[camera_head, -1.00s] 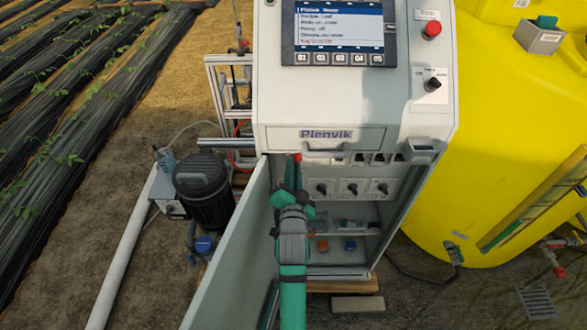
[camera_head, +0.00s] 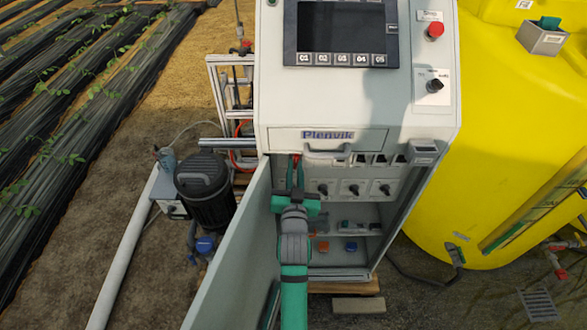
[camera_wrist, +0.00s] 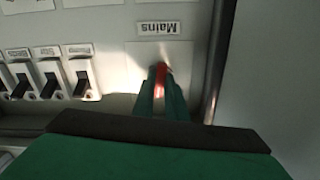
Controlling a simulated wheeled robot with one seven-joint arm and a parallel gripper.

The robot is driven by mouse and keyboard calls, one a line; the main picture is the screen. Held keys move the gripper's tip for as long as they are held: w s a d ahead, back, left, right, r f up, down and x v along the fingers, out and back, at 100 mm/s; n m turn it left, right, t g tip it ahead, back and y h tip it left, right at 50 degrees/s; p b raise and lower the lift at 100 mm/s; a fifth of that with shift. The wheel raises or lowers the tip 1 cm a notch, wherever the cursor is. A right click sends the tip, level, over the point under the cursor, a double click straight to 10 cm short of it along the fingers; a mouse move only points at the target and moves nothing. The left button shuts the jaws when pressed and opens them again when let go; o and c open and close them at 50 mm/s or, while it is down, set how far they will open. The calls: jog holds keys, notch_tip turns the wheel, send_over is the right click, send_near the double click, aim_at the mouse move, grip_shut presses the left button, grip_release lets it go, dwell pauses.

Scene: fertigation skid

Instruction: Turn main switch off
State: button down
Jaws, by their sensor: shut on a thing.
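The main switch has a red handle (camera_wrist: 161,75) below an upside-down "Mains" label (camera_wrist: 158,28) in the wrist view. My gripper (camera_wrist: 160,88) has its two green fingers closed around the red handle, hiding part of it. In the head view my gripper (camera_head: 295,175) reaches into the open lower compartment at its upper left, and a bit of red (camera_head: 297,157) shows at its fingertips. The display (camera_head: 341,27) on the cabinet front is dark. The handle's exact angle is hard to read.
The open cabinet door (camera_head: 232,255) stands close to the left of my arm. Black breakers (camera_wrist: 82,78) sit beside the main switch, and several rotary knobs (camera_head: 354,189) lie below. A red button (camera_head: 435,31) is at upper right.

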jog(key=n, duration=0.5)
jog(key=shift+s+d+n, duration=0.1)
jog(key=shift+s+n, duration=0.05)
jog(key=shift+n, duration=0.15)
jog(key=n, duration=0.5)
jog(key=shift+n, duration=0.3)
jog(key=c, duration=1.8)
grip_release()
jog(key=shift+o, duration=0.2)
jog(key=s, duration=1)
jog(key=shift+s, duration=0.35)
